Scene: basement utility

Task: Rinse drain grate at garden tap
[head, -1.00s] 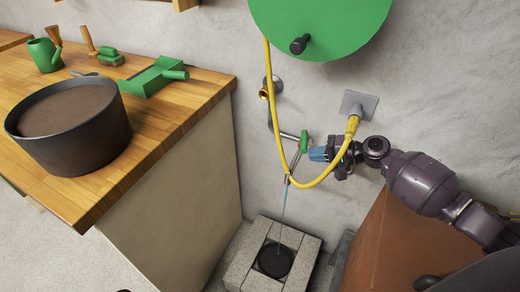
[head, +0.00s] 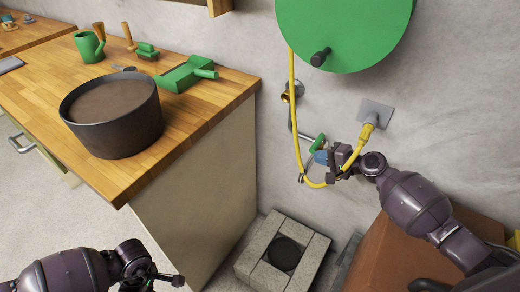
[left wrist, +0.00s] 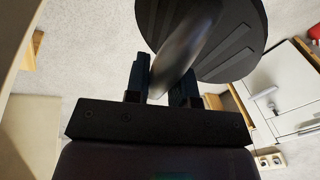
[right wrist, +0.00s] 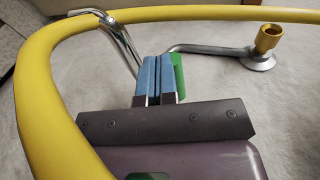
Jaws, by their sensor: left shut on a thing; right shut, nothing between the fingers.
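My left gripper (left wrist: 160,85) is shut on a round, dark, ribbed disc (left wrist: 235,45), which looks like the drain grate, by a blurred grey part in its middle. In the head view the left gripper (head: 165,279) is at the bottom edge and the disc is out of frame. The garden tap (head: 301,176) is on the wall, with a green handle (head: 319,141). My right gripper (head: 322,157) is shut and empty beside that handle. In the right wrist view the handle (right wrist: 179,75) is partly behind the blue fingers (right wrist: 158,78). No water shows below the spout.
A concrete-framed drain (head: 284,253) with a dark round opening is on the floor below. A yellow hose (head: 293,100) loops around the right gripper from the green reel (head: 345,30). The wooden counter (head: 200,115) holds a dark tub (head: 113,125) and green tools. A brown box (head: 385,255) stands right.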

